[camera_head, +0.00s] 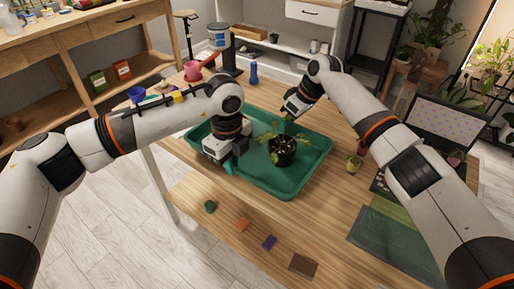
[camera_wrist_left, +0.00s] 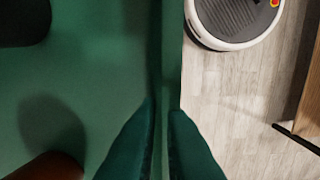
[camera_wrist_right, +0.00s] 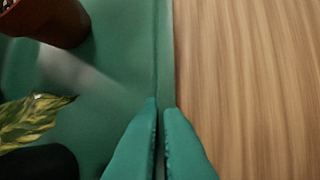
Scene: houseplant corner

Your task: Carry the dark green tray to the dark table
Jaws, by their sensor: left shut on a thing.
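The dark green tray (camera_head: 310,165) lies on the light wooden table and holds a leafy plant in a black pot (camera_head: 283,157). My left gripper (camera_head: 229,168) is shut on the tray's left rim; the rim runs between its fingers in the left wrist view (camera_wrist_left: 162,110). My right gripper (camera_head: 291,113) is at the tray's far rim; in the right wrist view its fingers (camera_wrist_right: 160,110) straddle the rim closely, but whether they grip it is unclear. A terracotta pot (camera_wrist_right: 55,20) and a variegated leaf (camera_wrist_right: 35,122) also show inside the tray there. I cannot make out a dark table.
The wooden table (camera_head: 215,230) carries small coloured cards (camera_head: 269,242), a green mat (camera_head: 400,240), a small potted cactus (camera_head: 354,165), a laptop (camera_head: 445,125) and a blue bottle (camera_head: 253,73). Open floor (camera_head: 110,215) lies to the left. A black rack (camera_head: 375,50) stands behind.

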